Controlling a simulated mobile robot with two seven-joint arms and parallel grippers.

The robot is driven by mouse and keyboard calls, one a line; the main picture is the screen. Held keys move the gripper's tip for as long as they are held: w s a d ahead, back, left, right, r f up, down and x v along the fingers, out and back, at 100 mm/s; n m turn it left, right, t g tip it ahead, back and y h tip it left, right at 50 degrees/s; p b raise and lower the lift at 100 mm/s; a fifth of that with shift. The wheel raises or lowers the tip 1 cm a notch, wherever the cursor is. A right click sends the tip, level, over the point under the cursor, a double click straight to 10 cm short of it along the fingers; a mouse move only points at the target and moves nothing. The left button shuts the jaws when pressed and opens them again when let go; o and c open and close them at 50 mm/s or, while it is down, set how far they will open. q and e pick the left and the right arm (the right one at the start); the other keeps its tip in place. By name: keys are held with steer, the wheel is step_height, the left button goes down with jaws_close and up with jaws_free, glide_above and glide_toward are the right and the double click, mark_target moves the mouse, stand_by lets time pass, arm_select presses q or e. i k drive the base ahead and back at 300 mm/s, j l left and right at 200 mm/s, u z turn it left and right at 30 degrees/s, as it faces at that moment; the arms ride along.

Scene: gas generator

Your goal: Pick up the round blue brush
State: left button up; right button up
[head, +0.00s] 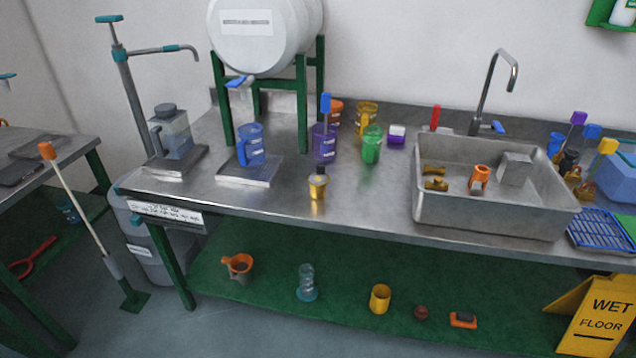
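A brush with a blue handle end (325,104) stands upright on the steel counter, in front of a purple mug. Its black collar and gold bristle head (318,186) are at the bottom, near the counter's front edge. A second blue-ended brush (592,132) is at the far right, beside the sink, in a cluster with a purple-ended brush (578,118) and a yellow-ended brush (607,146). Their lower parts overlap, and I cannot tell for sure which blue brush is the round one. Neither of my grippers is in view.
The counter (370,205) is clear between the upright brush and the sink (490,216). A blue jug (251,150), purple mug (324,148) and green cup (372,150) stand nearby. A yellow wet-floor sign (598,318) stands at lower right; a tilted white pole (75,195) is at left.

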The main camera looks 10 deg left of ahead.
mark_target(326, 97)
steer(key=i+j, duration=0.95)
steer(key=i, duration=0.15)
